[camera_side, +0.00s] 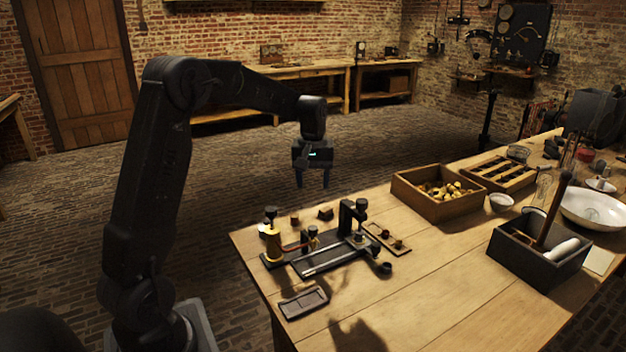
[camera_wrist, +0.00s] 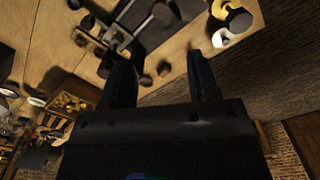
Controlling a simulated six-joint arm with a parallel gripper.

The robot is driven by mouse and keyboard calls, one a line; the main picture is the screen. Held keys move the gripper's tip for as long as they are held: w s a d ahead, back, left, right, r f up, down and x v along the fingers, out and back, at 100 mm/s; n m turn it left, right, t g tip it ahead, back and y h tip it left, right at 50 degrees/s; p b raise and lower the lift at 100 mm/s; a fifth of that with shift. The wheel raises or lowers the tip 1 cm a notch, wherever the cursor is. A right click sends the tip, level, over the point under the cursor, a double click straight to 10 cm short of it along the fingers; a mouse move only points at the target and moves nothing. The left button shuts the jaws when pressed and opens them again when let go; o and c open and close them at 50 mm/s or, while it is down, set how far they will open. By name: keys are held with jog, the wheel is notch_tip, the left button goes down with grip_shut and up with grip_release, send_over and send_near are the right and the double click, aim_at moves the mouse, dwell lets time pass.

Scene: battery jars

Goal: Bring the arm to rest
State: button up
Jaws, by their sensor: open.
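My gripper (camera_side: 313,178) hangs above the far left corner of the wooden table (camera_side: 440,300), fingers pointing down, apart and empty. In the wrist view the two dark fingers of my gripper (camera_wrist: 163,80) stand well apart, with small dark pieces on the table seen between and beyond them. Below and in front of it is a dark apparatus (camera_side: 325,258) on a flat base, with a brass-coloured post (camera_side: 273,243) at its left end and a dark upright at its right. Nothing is held.
A wooden box of yellowish pieces (camera_side: 408,200), a slatted crate (camera_side: 492,172), a dark box with tools (camera_side: 520,262) and a white bowl (camera_side: 590,208) stand at the right. A small dark tray (camera_side: 303,303) lies near the left edge. The table's front middle is clear.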

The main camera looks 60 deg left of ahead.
jog(key=s+d+r+m+t, duration=0.2)
jog(key=s+d+r+m, duration=0.2)
jog(key=s+d, duration=0.4)
jog(key=s+d+r+m+t, duration=0.2)
jog(key=s+d+r+m, duration=0.3)
jog(key=d, duration=0.6)
jog(key=s+d+f+m+t, duration=0.1)
jog(key=s+d, duration=0.3)
jog(key=s, duration=0.4)
jog(key=shift+f+m+t, duration=0.3)
jog(key=shift+f+m, duration=0.4)
jog(key=shift+f, duration=0.15)
